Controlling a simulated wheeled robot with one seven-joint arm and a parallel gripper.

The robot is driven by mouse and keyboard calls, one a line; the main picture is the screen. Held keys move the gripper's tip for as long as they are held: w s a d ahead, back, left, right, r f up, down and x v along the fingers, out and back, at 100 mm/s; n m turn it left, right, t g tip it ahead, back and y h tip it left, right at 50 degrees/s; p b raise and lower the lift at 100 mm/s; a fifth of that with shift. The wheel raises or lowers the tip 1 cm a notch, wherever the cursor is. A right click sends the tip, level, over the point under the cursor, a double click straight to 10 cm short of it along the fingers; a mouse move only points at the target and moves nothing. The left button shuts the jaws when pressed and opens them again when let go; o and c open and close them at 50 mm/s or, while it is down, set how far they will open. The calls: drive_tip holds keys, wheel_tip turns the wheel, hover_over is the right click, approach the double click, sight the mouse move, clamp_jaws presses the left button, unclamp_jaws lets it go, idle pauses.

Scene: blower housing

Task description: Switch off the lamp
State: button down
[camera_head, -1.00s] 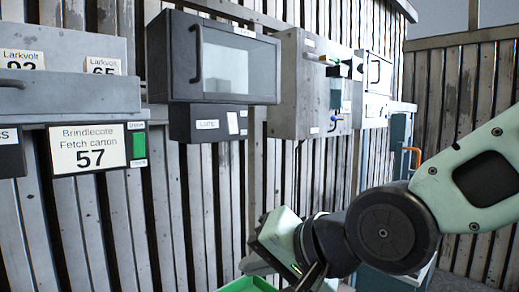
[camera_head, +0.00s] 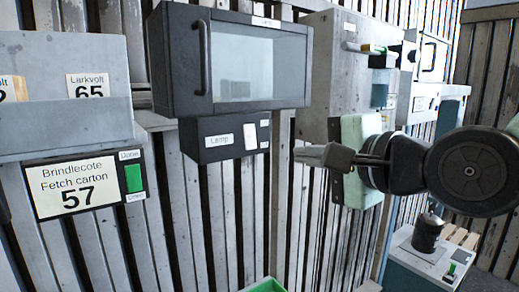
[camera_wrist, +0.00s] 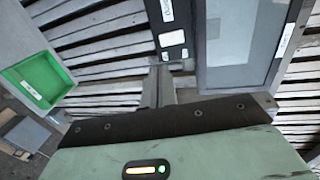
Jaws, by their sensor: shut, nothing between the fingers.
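The dark lamp box (camera_head: 210,151) hangs on the slatted wall under a glass-fronted cabinet. It bears a label reading "Lamp" and a pale rocker switch (camera_head: 249,137) near its right end, with small labels beside it. In the wrist view the rocker switch (camera_wrist: 171,38) shows at the top, just beyond the fingers. My gripper (camera_head: 300,154) is shut and empty. In the head view it points left, to the right of the lamp box and slightly lower than the switch. In the wrist view my gripper (camera_wrist: 158,72) reaches toward the box; contact cannot be told.
The grey cabinet (camera_head: 180,60) with a handle sits directly above the lamp box. A grey panel (camera_head: 335,65) with small fittings is to its right. A green tray (camera_wrist: 38,78) lies below.

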sight(249, 150)
drive_tip(key=shift+f, duration=0.15)
drive_tip(key=b+x, duration=0.2)
drive_tip(key=b, duration=0.6)
drive_tip(key=shift+w+d+f, duration=0.1)
drive_tip(key=shift+f, duration=0.1)
drive_tip(key=b, duration=0.3)
drive_tip(key=shift+w+b, duration=0.1)
drive_tip(key=shift+b, duration=0.2)
drive_tip(key=p+x, duration=0.1)
drive_tip(key=x, duration=0.6)
drive_tip(key=r+p+x, duration=0.1)
drive_tip(key=x, duration=0.2)
drive_tip(key=shift+w+a+p, duration=0.1)
drive_tip(key=shift+a+p, duration=0.2)
drive_tip(key=shift+w+a+f, duration=0.25)
drive_tip(key=shift+w+a, duration=0.05)
drive_tip(key=shift+w, duration=0.1)
drive_tip(key=shift+f, duration=0.1)
